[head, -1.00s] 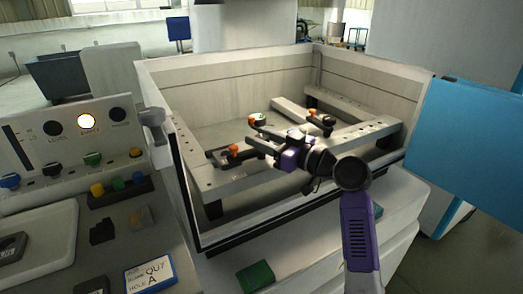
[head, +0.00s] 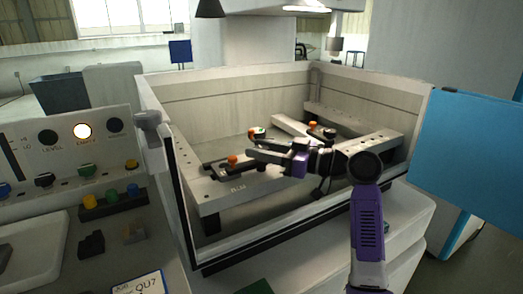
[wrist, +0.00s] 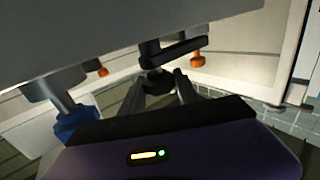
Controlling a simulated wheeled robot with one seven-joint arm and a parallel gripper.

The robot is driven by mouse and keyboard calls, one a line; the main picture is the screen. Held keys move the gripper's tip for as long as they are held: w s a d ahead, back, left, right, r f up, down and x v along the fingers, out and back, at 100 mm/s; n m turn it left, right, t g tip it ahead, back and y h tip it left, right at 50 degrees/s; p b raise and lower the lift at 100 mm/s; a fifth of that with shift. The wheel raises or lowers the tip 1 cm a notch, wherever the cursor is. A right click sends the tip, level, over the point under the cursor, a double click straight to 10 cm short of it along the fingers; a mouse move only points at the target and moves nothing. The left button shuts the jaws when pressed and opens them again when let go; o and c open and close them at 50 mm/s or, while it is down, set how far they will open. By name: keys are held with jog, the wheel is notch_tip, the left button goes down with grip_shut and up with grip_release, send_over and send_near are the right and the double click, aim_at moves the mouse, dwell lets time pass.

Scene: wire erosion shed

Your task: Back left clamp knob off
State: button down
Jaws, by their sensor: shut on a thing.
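The back left clamp (head: 257,131) shows as a small piece with orange and green on the rail frame in the bath. My gripper (head: 248,149) reaches in from the right, its fingertips just in front of that clamp. In the wrist view my gripper (wrist: 160,88) is shut on a dark knob-like piece (wrist: 154,80) below a dark post. I cannot tell from the head view whether this piece belongs to the back left clamp. The front left clamp knob (head: 232,159) is orange and stands apart from my fingers. Another orange knob (head: 312,125) is farther right.
The bath's pale walls (head: 230,88) enclose the rails. A blue panel (head: 470,140) stands at the right. A control console (head: 70,150) with several coloured knobs is at the left. In the wrist view a grey slab (wrist: 90,40) and a blue-tipped post (wrist: 76,125) are close by.

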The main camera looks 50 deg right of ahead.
jog(key=c, duration=0.9)
grip_release()
jog(key=shift+f, duration=0.1)
jog(key=v, duration=0.7)
jog(key=shift+s+d, duration=0.15)
jog(key=shift+s, duration=0.25)
